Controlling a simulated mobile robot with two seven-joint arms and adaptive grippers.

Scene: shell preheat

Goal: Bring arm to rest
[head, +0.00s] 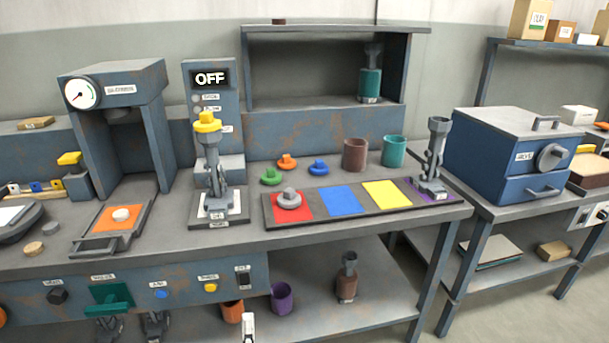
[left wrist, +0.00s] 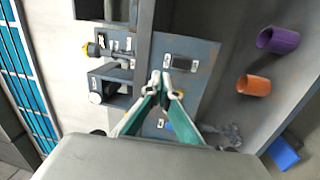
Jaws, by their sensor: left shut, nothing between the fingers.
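My left gripper shows in the head view only as a pale fingertip (head: 249,328) at the bottom edge, in front of the lower shelf. In the left wrist view its teal fingers (left wrist: 164,84) with pale tips are closed together. Nothing shows between them. Behind them is the bench's front panel (left wrist: 205,80). The rest of the left arm is hidden below the head view's frame. My right gripper is in neither view.
The orange cup (head: 232,311) and purple cup (head: 282,298) stand on the lower shelf beside the gripper. The panel carries a blue knob (head: 160,294), yellow knob (head: 210,287) and black switch (head: 243,280). A colour-square tray (head: 313,216) is on the bench; the station display (head: 209,78) reads OFF.

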